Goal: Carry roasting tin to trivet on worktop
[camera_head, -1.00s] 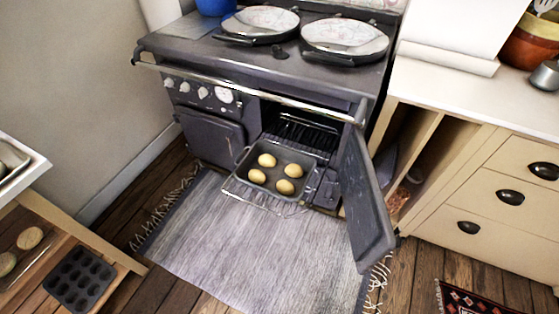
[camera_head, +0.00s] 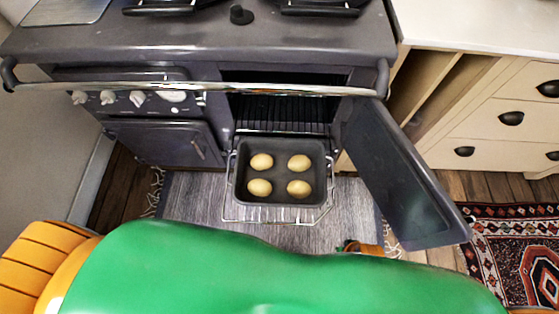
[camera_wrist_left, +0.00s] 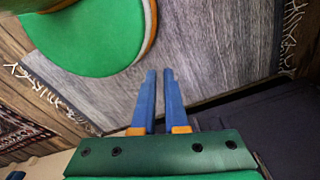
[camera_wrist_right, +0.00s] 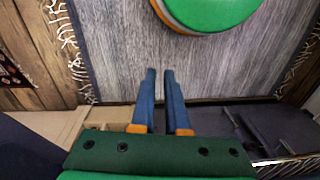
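The dark roasting tin (camera_head: 280,200) holds several pale, round potato-like items. It sits on the pulled-out wire rack (camera_head: 280,219) in front of the open oven, in the head view. I see no trivet. My left gripper (camera_wrist_left: 159,74) shows two blue fingers a small gap apart with nothing between them, over the grey rug. My right gripper (camera_wrist_right: 160,74) also has a narrow empty gap between its fingers, over the rug. The tin is in neither wrist view. My green body hides the lower part of the head view.
The oven door (camera_head: 405,180) stands open to the right of the tin. A chrome rail (camera_head: 290,90) runs across the stove front above it. The pale worktop (camera_head: 470,28) lies at the upper right, over drawers. The grey rug (camera_head: 195,200) covers the floor before the stove.

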